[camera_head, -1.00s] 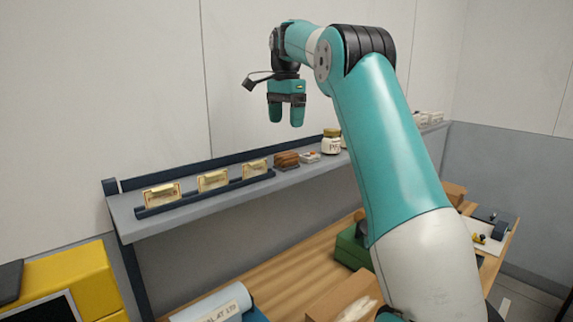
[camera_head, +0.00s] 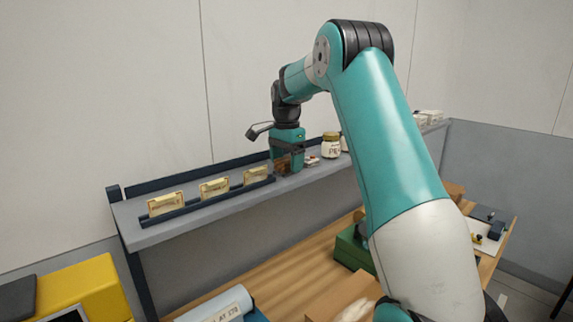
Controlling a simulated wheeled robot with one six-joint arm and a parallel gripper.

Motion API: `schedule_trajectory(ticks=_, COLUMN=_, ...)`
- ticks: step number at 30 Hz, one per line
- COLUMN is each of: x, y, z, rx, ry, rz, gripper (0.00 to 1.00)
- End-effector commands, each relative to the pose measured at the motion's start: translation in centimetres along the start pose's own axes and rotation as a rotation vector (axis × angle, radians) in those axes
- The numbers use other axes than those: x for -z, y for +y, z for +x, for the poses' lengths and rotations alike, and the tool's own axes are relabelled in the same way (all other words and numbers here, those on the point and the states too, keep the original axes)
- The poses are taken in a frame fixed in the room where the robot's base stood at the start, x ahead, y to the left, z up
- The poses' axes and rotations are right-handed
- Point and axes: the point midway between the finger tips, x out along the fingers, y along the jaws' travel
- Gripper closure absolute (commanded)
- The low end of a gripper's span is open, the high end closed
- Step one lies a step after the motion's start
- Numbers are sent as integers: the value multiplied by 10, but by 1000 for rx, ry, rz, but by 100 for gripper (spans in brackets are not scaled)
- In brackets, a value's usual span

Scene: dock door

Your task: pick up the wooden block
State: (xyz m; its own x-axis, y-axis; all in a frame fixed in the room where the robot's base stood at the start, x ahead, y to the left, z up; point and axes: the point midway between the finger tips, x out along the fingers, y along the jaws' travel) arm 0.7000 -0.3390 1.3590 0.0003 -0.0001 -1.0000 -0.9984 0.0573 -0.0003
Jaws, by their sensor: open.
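The wooden block (camera_head: 282,167), brown, sits on the grey shelf (camera_head: 215,205), just right of the row of card holders. My gripper (camera_head: 287,164) points down at the block, with its teal fingers at shelf level. The fingers are open and appear to stand around the block, one on each side. The fingers hide part of the block, and I cannot tell whether they touch it.
Several gold-framed cards (camera_head: 215,187) stand in a dark rail to the left. A small white-and-red item (camera_head: 312,161) and a lidded jar (camera_head: 331,147) stand close on the right. A wooden bench (camera_head: 290,267) lies below the shelf.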

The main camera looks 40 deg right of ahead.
Motion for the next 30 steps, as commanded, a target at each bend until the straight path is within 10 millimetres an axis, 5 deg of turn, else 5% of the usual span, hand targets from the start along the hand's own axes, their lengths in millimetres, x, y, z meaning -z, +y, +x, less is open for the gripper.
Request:
schedule_trajectory(ticks=1, x=0, y=0, z=0, rx=0, ry=0, rz=0, gripper=23)
schedule_trajectory(ticks=8, x=0, y=0, z=0, rx=0, ry=0, rz=0, gripper=76)
schedule_trajectory(ticks=22, x=0, y=-1, z=-11, rx=3, ry=1, rz=0, gripper=78)
schedule_trajectory(ticks=26, x=0, y=-1, z=-31, rx=5, ry=2, rz=0, gripper=78)
schedule_trajectory(ticks=30, x=1, y=-2, z=-74, rx=9, ry=4, rz=0, gripper=78)
